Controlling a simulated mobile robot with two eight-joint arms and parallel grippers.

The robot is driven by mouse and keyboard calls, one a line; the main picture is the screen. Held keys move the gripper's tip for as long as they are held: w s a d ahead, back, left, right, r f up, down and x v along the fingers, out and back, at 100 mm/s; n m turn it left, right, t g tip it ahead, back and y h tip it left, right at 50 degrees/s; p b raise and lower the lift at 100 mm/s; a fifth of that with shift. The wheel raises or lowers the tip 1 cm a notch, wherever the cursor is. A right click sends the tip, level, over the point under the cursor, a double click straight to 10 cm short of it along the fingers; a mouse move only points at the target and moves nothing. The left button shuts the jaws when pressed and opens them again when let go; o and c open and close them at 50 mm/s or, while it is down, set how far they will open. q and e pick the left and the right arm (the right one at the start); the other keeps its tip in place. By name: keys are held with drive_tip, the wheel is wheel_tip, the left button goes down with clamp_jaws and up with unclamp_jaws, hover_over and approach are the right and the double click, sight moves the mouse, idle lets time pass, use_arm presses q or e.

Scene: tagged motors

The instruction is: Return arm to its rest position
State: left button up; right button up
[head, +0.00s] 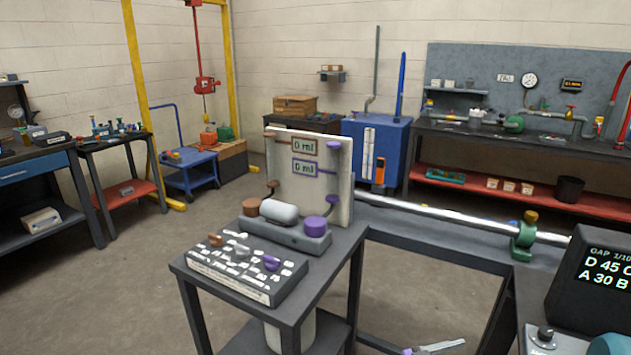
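Neither of my grippers and neither of my arms shows in the head view, so their pose is hidden. In the middle stands a small dark table (333,268). On it is an upright pale panel (343,205) with two displays reading "0 ml". In front of the panel is a grey base (262,234) with a white cylinder (279,211), a brown knob (251,207) and a purple knob (315,226). Nearer lies a labelled box (228,280) with brown, white and purple levers on top.
A metal shaft (440,216) runs right to a green bearing block (523,238). A dark display box (590,290) stands at right. A silver and purple item (436,348) shows at the bottom edge. Workbenches line the back and left. The floor (130,285) left of the table is clear.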

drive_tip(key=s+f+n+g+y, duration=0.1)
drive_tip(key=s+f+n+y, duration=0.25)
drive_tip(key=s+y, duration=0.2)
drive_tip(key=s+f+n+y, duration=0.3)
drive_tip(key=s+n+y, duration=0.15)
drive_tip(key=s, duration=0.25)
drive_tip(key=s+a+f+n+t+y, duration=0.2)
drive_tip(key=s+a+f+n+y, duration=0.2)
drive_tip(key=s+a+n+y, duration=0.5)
use_arm(q)
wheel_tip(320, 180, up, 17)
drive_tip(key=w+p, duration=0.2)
drive_tip(key=p, duration=1.3)
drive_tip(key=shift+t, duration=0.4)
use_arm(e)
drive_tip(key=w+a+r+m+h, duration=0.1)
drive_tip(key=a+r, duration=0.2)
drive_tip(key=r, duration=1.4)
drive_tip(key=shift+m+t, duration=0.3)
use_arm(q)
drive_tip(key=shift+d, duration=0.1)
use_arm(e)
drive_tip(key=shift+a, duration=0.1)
